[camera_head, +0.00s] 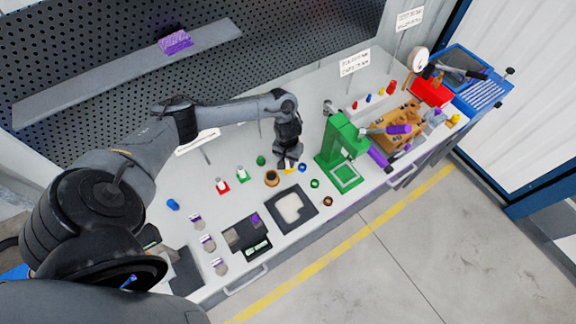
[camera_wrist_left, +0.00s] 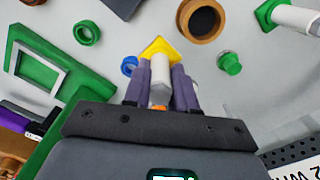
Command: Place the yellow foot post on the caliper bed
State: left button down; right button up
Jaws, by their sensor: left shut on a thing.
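The yellow foot post shows as a yellow foot (camera_head: 290,170) under my left gripper (camera_head: 289,162) in the head view. In the left wrist view its yellow foot (camera_wrist_left: 160,48) and white post (camera_wrist_left: 159,72) sit between the two fingers of my left gripper (camera_wrist_left: 160,80), which is shut on the post. The foot is at the far end of the fingers. I cannot tell whether it touches the bench. A dark panel (camera_head: 233,240) with a small green-edged display lies at the front of the bench; I cannot tell whether it is the caliper bed. My right gripper is not in view.
A green press (camera_head: 340,145) stands right of the gripper. A brown ring (camera_head: 271,178), blue ring (camera_head: 302,167) and green knob (camera_head: 261,160) are close by. A dark mat (camera_head: 310,217) lies in front. Red (camera_head: 223,189) and green (camera_head: 242,176) foot posts stand left.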

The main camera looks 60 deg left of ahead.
aim_at(288, 166)
pick_arm(q)
jog(key=shift+f, duration=1.85)
jog(key=shift+f, duration=0.2)
jog(key=c, duration=0.9)
grip_release()
jog(key=shift+r, duration=0.1)
notch_tip(288, 166, up, 11)
jog(key=shift+p, duration=0.9)
jog(key=shift+o, duration=0.4)
jog(key=shift+r, duration=0.6)
